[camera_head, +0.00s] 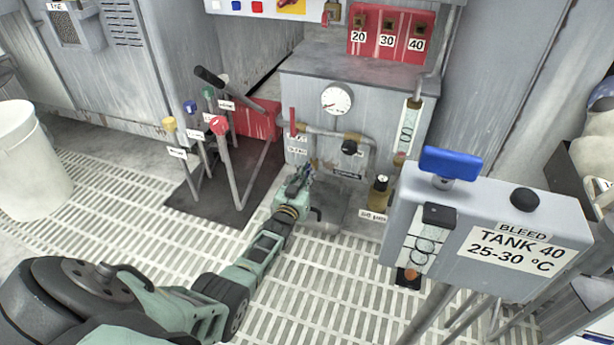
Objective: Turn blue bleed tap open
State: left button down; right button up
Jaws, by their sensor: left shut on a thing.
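The blue bleed tap (450,164) is a wide blue handle on top of a grey box (400,215) at the right. The box carries a label (522,247) reading BLEED, TANK 40, 25-30 °C. My left gripper (304,176) is in the middle, low in front of the grey cabinet, well to the left of the blue tap and apart from it. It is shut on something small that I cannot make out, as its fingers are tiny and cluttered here. My right gripper is not in view.
A black knob (525,199) sits beside the tap. The grey cabinet (300,95) has a gauge (337,98), pipes and a red 20/30/40 panel (390,34). Colour-topped levers, including a red one (219,125), stand left. A white bucket (30,165) is far left. The grated floor between is clear.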

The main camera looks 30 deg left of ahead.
pick_arm(q)
jog(key=c, duration=1.8)
grip_release()
jog(key=shift+c, duration=0.2)
notch_tip(320, 180, up, 10)
jog(key=shift+f, duration=0.1)
jog(key=shift+s, duration=0.1)
